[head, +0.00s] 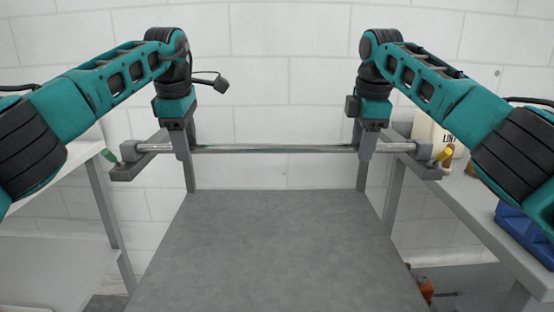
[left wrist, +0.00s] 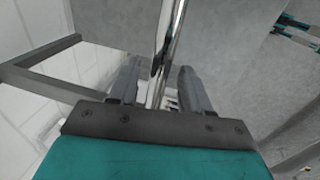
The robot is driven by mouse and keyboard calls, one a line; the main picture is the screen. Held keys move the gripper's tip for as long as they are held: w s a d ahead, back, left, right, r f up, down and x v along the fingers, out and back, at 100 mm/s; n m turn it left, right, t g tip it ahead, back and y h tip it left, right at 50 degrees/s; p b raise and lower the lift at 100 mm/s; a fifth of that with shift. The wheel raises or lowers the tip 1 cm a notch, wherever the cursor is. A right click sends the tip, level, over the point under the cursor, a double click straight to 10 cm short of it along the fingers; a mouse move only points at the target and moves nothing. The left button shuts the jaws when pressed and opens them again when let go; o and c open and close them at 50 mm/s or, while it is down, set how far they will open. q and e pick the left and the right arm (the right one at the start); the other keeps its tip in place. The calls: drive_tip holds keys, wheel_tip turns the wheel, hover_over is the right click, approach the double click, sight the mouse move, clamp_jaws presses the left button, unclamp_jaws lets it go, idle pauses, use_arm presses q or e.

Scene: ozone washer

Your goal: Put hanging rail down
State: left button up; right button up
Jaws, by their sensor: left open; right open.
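The hanging rail (head: 275,149) is a thin shiny metal rod lying level across the head view. Its ends reach the grey left bracket (head: 128,168) and the grey right bracket (head: 422,168). My left gripper (head: 184,150) points down at the rail's left part. In the left wrist view the rail (left wrist: 168,45) runs between the two open fingers of my left gripper (left wrist: 160,88), with a gap beside it. My right gripper (head: 365,153) points down at the rail's right part and is open. Its fingers partly hide the rail there.
A grey table (head: 275,245) fills the lower middle, its top clear. A white shelf (head: 50,225) stands at left. A side counter (head: 470,200) at right holds a bottle (head: 430,132) and a blue bin (head: 525,235). A white block wall is behind.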

use_arm(q)
wheel_tip(320, 180, up, 7)
drive_tip(key=s, duration=0.1)
drive_tip(key=shift+s+r, duration=0.15)
drive_tip(key=shift+s, duration=0.05)
use_arm(e)
wheel_tip(320, 180, up, 7)
drive_tip(key=s, duration=0.1)
drive_tip(key=shift+s+r, duration=0.2)
drive_tip(key=shift+s, duration=0.05)
use_arm(q)
drive_tip(key=shift+s, duration=0.1)
use_arm(e)
drive_tip(key=shift+s, duration=0.1)
